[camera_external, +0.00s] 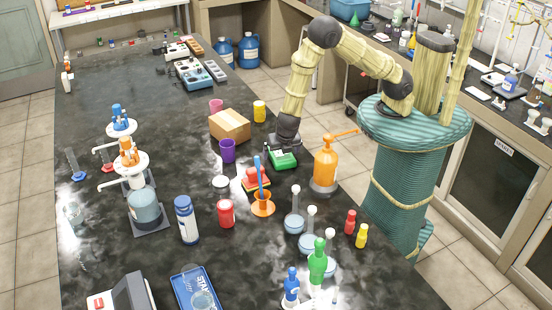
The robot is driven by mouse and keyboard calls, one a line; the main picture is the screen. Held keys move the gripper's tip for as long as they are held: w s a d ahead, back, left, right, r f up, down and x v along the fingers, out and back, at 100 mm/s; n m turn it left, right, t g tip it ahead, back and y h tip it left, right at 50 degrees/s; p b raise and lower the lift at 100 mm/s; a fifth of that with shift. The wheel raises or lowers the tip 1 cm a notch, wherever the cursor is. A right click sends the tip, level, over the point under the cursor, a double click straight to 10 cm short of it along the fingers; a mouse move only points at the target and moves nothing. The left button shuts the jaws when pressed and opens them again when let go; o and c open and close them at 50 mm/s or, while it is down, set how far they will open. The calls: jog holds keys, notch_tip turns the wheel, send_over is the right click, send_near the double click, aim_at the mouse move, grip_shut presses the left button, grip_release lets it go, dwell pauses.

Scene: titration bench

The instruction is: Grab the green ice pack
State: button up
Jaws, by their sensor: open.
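A green block-like thing (283,160), which looks like the green ice pack, lies on the dark bench top near its right edge, with a small pale patch on its upper side. My gripper (277,147) is right above it at the end of the downward-reaching arm. The fingers are small and dark here, and I cannot tell whether they touch the green pack or sit around it. The gripper is open. Part of the pack's far side is hidden by the gripper.
A cardboard box (230,125) stands to the left of my gripper, with a purple cup (227,151) in front of it. An orange pump bottle (325,165) stands to the right. A red item (256,178) and an orange-based holder (263,207) are nearer the camera. Round flasks (294,223) stand further forward.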

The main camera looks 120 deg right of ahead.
aim_at(281, 154)
jog(key=c, duration=1.3)
notch_tip(281, 154, up, 10)
jog(key=shift+r, duration=0.1)
